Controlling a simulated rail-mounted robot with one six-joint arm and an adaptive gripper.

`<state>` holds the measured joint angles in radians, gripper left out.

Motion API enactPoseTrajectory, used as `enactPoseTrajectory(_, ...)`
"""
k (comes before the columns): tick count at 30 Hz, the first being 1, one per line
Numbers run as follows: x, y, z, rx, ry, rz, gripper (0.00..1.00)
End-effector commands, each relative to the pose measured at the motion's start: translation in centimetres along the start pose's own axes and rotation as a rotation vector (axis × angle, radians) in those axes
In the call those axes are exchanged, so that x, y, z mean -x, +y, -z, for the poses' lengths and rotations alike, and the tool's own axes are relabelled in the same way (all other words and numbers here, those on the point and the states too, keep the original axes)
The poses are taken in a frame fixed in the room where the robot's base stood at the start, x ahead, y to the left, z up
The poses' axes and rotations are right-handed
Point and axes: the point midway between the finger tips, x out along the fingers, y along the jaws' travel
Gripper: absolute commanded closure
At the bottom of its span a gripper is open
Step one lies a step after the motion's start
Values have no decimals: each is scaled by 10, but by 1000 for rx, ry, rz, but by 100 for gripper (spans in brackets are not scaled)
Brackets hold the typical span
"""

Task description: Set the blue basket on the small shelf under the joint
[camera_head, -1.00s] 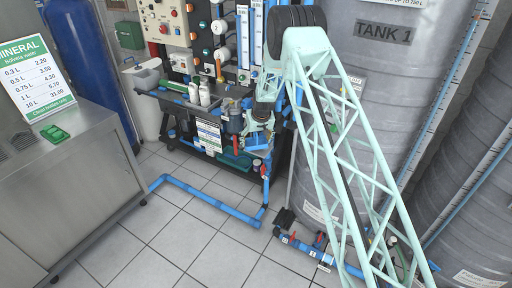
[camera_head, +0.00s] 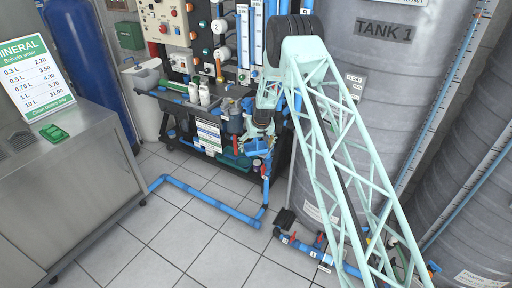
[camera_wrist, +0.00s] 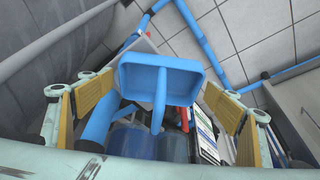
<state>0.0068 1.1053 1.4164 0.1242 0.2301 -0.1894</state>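The blue basket (camera_wrist: 160,78) is in the middle of the wrist view, its open top towards the camera and its handle crossing it. In the head view the blue basket (camera_head: 258,147) is small and partly hidden below my gripper (camera_head: 261,128), in front of the dark rack. In the wrist view my gripper (camera_wrist: 160,88) has its yellow-padded fingers wide apart, one on each side of the basket. No grip on the basket or its handle shows. The small shelf and the joint cannot be made out clearly.
The dark rack (camera_head: 287,150) holds bottles, filters and pipes. A large grey tank (camera_head: 375,120) stands close on the right. A blue pipe (camera_head: 205,203) runs along the floor. A steel cabinet (camera_head: 85,190) stands left.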

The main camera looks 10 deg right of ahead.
Motion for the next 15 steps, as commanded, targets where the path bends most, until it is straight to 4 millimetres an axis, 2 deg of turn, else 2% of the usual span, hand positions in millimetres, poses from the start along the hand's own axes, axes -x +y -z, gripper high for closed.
enactPoseTrajectory(15, 3, 0, 1, 0, 0, 0, 16)
